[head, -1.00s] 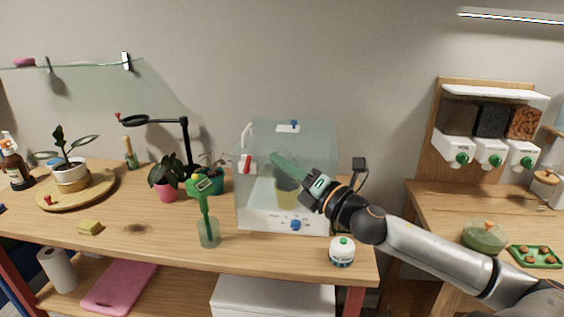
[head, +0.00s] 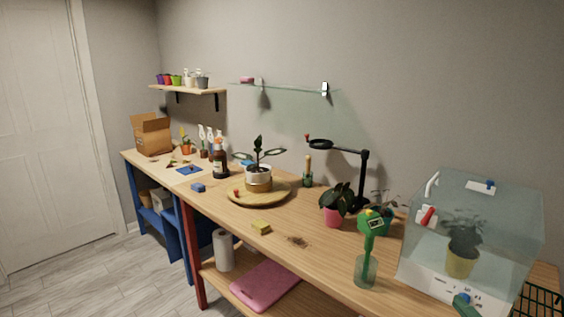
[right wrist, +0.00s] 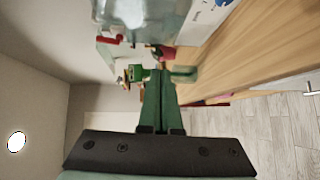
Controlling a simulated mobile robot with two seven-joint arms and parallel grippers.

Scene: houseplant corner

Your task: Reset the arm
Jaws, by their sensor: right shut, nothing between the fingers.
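The rest of that arm is out of the head view. My left arm and gripper are in neither view.
A clear case (head: 410,240) holding a potted plant (head: 461,262) stands at the right end of the wooden bench. A black magnifier lamp (head: 364,175) rises behind. The front middle of the bench is mostly clear.

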